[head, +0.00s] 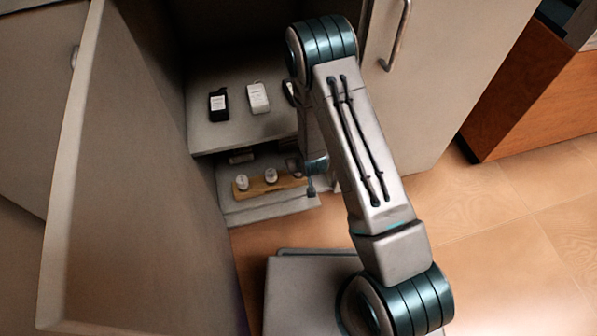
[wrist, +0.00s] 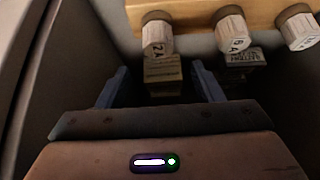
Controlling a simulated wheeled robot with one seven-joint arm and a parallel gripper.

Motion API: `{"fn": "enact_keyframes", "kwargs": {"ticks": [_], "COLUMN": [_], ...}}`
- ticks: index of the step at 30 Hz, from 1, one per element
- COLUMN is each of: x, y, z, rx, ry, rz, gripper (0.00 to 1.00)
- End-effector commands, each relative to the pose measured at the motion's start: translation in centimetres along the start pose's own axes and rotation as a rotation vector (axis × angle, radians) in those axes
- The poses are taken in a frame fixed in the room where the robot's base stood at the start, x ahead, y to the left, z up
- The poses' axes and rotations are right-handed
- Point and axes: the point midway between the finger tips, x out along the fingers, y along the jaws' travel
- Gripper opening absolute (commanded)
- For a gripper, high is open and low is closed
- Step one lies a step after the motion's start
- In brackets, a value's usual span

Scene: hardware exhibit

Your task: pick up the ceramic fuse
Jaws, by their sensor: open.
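Several white ceramic fuses with brownish ends sit in a row on a wooden strip (wrist: 185,12). The wrist view shows a left fuse (wrist: 158,37) marked like "2A", a middle fuse (wrist: 232,32) marked like "6A", and a right fuse (wrist: 300,30). My gripper (wrist: 160,84) is open and empty, its two blue fingers apart. The left fuse is just beyond the fingertips, lined up with the gap. In the head view two fuses show, one at left (head: 242,183) and one beside it (head: 271,176). My arm hides the rest of the row there.
Small labelled blocks (wrist: 163,70) lie by the fuses. The fuses are on the lower shelf (head: 265,208) of an open cabinet. A black box (head: 218,104) and a white box (head: 258,98) stand on the upper shelf. An open door (head: 130,200) bounds the left; floor is clear at right.

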Motion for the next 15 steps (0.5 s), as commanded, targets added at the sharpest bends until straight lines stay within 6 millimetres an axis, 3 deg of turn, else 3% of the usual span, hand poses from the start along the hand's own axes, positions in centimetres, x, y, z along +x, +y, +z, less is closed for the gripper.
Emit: {"fn": "enact_keyframes", "kwargs": {"ticks": [10, 15], "x": [2.3, 4.4], "y": [-0.2, -0.1], "z": [0.4, 1.1], "rx": [-0.003, -0.003], "ry": [-0.001, -0.002], "rz": [-0.002, -0.002], "gripper": [0.61, 0.61]}}
